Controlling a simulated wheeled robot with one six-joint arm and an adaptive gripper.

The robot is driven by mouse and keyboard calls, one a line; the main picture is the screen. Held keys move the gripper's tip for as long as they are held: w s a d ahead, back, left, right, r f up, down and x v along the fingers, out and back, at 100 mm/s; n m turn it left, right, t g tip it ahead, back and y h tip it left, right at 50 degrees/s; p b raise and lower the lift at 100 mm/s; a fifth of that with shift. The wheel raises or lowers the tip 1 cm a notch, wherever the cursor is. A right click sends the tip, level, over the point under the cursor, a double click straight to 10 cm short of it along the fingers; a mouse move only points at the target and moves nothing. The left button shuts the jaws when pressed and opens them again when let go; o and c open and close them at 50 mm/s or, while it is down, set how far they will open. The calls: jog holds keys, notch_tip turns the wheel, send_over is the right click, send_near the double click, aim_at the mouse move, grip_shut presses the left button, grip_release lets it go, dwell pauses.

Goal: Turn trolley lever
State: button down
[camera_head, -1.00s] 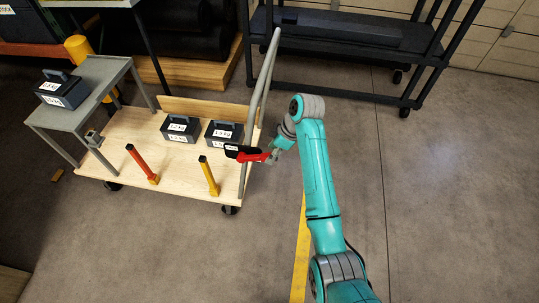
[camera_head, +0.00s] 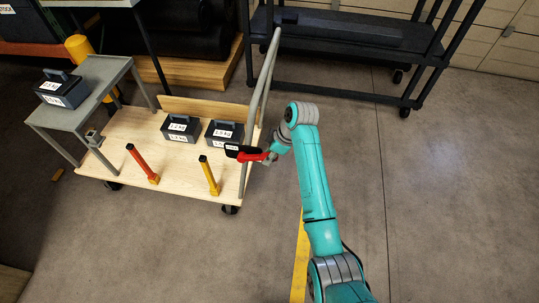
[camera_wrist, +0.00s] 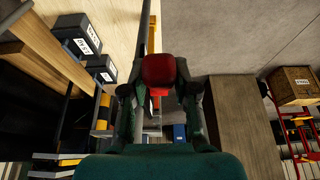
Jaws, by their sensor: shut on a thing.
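The trolley (camera_head: 130,185) has a pale wooden deck and a grey tube frame at its right end. Its red lever (camera_head: 252,156) with a black end sticks out at that frame, roughly level in the head view. My gripper (camera_head: 269,159) is at the lever's right part, and the wrist obscures the exact contact. In the wrist view the red lever end (camera_wrist: 158,70) sits between the two fingers of my gripper (camera_wrist: 155,90), which are closed around it.
Dark labelled weights (camera_head: 180,128) stand on the deck, with a red post (camera_head: 142,163) and a yellow post (camera_head: 209,175) near its front edge. A grey side table (camera_head: 85,90) carries another weight (camera_head: 62,89). A black rack (camera_head: 350,45) stands behind. The floor at right is clear.

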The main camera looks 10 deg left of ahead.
jog(key=shift+a+r+h, duration=0.25)
jog(key=shift+r+h, duration=0.05)
jog(key=shift+a+r+h, duration=0.1)
jog(key=shift+r+h, duration=0.25)
jog(key=shift+h, duration=0.05)
jog(key=c, duration=0.9)
grip_release()
jog(key=shift+r, duration=0.1)
jog(key=v, duration=0.7)
jog(key=shift+r, duration=0.1)
